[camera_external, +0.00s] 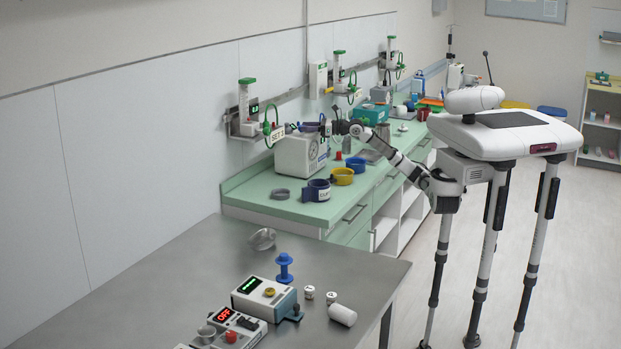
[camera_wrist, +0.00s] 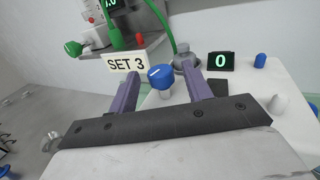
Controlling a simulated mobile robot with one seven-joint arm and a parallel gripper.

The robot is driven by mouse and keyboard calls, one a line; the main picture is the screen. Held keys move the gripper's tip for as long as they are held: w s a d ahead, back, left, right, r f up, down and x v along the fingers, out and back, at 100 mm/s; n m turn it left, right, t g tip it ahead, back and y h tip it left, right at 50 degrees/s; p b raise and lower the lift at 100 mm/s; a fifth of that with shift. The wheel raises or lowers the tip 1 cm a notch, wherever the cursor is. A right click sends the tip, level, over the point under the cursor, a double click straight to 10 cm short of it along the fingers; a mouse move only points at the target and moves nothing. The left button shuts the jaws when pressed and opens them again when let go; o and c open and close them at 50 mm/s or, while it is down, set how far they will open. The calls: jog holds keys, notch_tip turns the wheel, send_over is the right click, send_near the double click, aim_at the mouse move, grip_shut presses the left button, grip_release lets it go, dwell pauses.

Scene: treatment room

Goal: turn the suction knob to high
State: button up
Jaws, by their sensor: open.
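The white suction unit (camera_external: 297,158) stands on the green counter below the wall outlets. In the wrist view, a blue knob with a white pointer mark (camera_wrist: 160,76) stands up on the unit, between my gripper's two purple fingers. A dark display (camera_wrist: 220,60) beside it reads a green 0. A white card (camera_wrist: 126,62) reads SET 3. My gripper (camera_wrist: 161,72) is open, with a finger on each side of the knob; contact cannot be told. In the external view my gripper (camera_external: 312,127) is over the top of the unit, and the knob is too small to make out.
A green hose (camera_wrist: 166,22) runs near the fingers. A blue-capped post (camera_wrist: 260,61) and a white peg (camera_wrist: 279,104) stand to the right. A grey metal table (camera_external: 200,262) is nearer the camera.

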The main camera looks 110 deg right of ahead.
jog(key=b+v, duration=0.4)
jog(key=v, duration=0.5)
jog(key=shift+s, duration=0.1)
